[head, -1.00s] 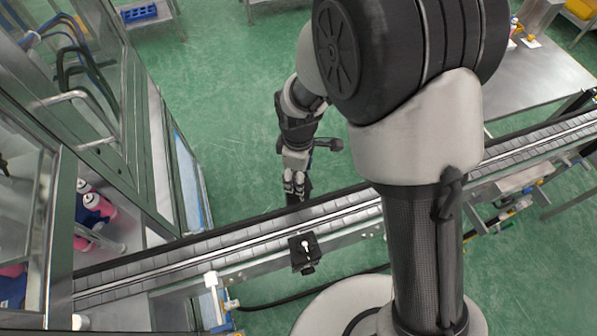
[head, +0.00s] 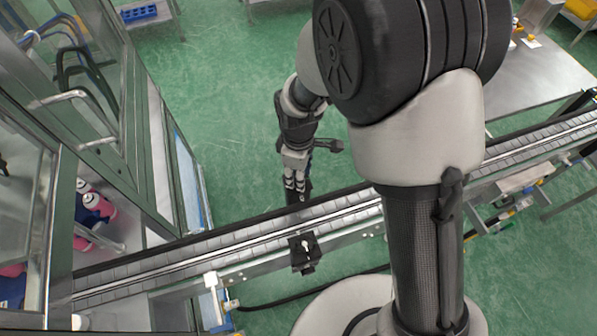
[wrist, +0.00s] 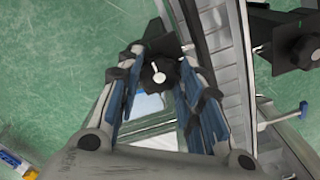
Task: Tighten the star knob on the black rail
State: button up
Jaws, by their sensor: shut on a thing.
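The star knob (wrist: 160,82) is black with a pale pointer mark at its centre and shows between my fingers in the wrist view. My gripper (wrist: 161,64) has its blue-padded fingers on either side of it, shut on it. In the head view my gripper (head: 296,188) points down at the far side of the conveyor, where a black part sits under the fingertips. The black rail (head: 240,228) runs along the conveyor's far edge. The knob's lower side and shaft are hidden.
A second black bracket with a pale pin (head: 304,248) sits on the conveyor's near side. A glass-doored machine (head: 90,130) stands at the left. A table (head: 535,70) is at the right.

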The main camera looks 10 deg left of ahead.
jog(key=m, duration=0.4)
jog(key=shift+m+b, duration=0.4)
jog(key=m, duration=0.4)
jog(key=shift+s, duration=0.1)
jog(key=m+b, duration=0.1)
jog(key=m, duration=0.3)
jog(key=shift+a+m, duration=0.1)
jog(key=shift+m, duration=2.2)
jog(key=o, duration=1.1)
notch_tip(320, 180, up, 12)
jog(key=shift+r, duration=0.1)
